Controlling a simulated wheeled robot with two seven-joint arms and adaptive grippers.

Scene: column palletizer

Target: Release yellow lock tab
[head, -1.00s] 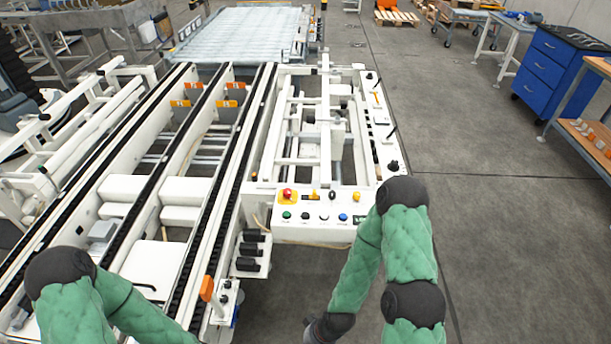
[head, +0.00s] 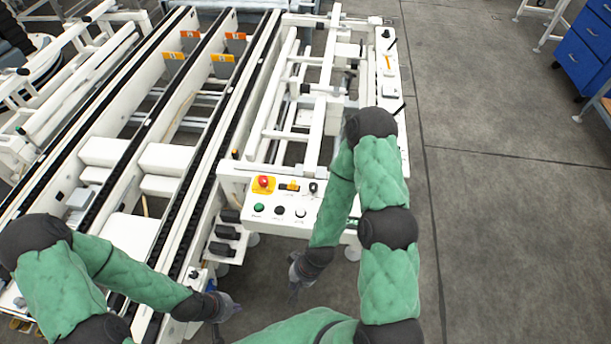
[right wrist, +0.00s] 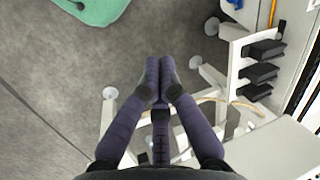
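The control panel (head: 273,222) is a white box at the near end of the frame. On its top a small yellow-orange tab (head: 290,186) sits just right of the red emergency button (head: 263,182). Another yellow, bar-like piece (head: 388,62) lies on the right side rail; I cannot tell which is the lock tab. My right gripper (head: 294,284) hangs low in front of the panel, apart from both. In the right wrist view its fingers (right wrist: 161,75) are together with nothing between them. My left gripper (head: 232,306) is low at the conveyor's near end; its finger opening is unclear.
Black-railed conveyor lanes (head: 150,130) run away on the left. Several black blocks (right wrist: 262,62) stick out beside the panel. My right forearm covers the panel's right part. Grey floor (head: 500,230) on the right is clear; a blue drawer cabinet (head: 590,50) stands at the far right.

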